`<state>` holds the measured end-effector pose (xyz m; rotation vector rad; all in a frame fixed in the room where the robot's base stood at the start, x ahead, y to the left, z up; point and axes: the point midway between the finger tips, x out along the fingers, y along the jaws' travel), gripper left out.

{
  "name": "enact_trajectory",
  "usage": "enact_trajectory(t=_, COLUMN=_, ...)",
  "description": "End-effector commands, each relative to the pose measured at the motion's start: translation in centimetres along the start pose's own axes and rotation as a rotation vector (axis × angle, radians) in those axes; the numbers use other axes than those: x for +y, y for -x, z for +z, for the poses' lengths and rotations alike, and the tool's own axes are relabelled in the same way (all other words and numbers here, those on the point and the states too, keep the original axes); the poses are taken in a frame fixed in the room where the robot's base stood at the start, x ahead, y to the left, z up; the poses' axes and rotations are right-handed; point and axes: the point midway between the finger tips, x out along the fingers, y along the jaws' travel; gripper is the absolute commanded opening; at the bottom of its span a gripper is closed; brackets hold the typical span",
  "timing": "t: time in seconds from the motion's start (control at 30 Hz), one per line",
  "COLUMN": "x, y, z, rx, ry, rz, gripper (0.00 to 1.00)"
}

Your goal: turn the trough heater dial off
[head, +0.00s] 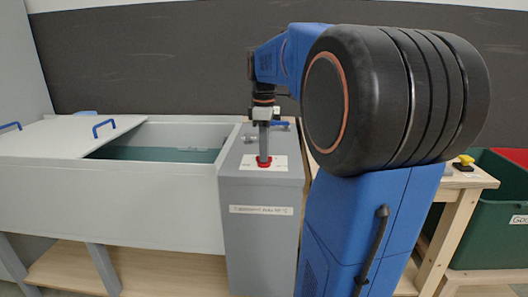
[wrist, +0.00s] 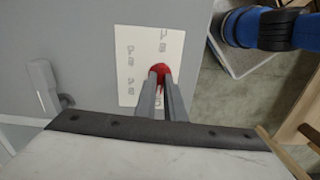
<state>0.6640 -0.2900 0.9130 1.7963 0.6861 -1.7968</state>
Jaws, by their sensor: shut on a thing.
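The red heater dial (head: 264,161) sits on a white marked plate (head: 247,162) on top of the grey heater box (head: 262,187). My gripper (head: 264,156) points down onto the dial, its fingers closed around it. In the wrist view the dial (wrist: 161,70) shows red between the two fingertips (wrist: 160,78), with the white plate (wrist: 128,60) and its markings around it. The dial's pointer and setting are hidden by the fingers. The trough (head: 180,134) adjoins the box on its left.
A lid (head: 62,135) with blue handles covers the trough's left part. A metal tap (head: 250,139) stands behind the dial. A wooden table (head: 478,180) with a yellow-topped knob (head: 466,159) and a green bin (head: 495,225) are at the right.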

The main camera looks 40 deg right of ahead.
Motion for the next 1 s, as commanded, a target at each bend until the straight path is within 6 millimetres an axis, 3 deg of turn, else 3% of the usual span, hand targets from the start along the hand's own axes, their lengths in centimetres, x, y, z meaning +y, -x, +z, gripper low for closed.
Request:
enact_trajectory(t=0.7, x=0.06, y=0.09, z=-0.02, rx=0.001, ry=0.072, rz=0.003, gripper=0.0)
enact_trajectory(t=0.73, x=0.06, y=0.09, z=-0.02, rx=0.001, ry=0.072, rz=0.003, gripper=0.17)
enact_trajectory(t=0.8, x=0.05, y=0.08, z=-0.02, rx=0.001, ry=0.072, rz=0.002, gripper=0.28)
enact_trajectory(t=1.0, x=0.02, y=0.04, z=-0.01, rx=0.0, ry=0.071, rz=0.001, gripper=0.28)
